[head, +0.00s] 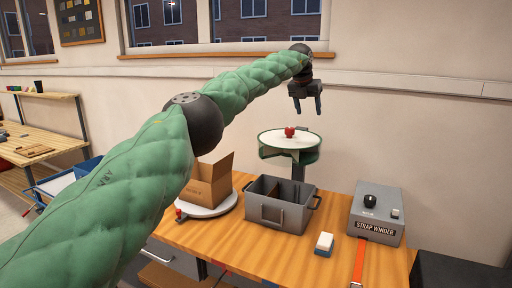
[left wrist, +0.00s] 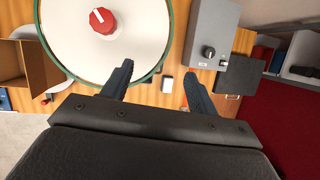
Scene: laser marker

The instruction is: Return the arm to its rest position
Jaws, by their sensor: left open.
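My left arm, in a green quilted sleeve, reaches across the head view from the lower left to the upper middle. My left gripper (head: 305,104) hangs from its end, fingers pointing down, in the air above the round green stand. It is open and nothing is between its fingers. In the left wrist view the two dark fingers of my left gripper (left wrist: 157,84) are spread apart, with the table below and beyond them. My right gripper is in neither view.
A round white-topped stand (head: 300,141) carries a red knob (head: 290,132). On the wooden table (head: 262,251) are an open cardboard box (head: 203,186), a grey metal bin (head: 277,213), a strap winder (head: 376,215) and a white-and-blue block (head: 324,242). The wall is behind.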

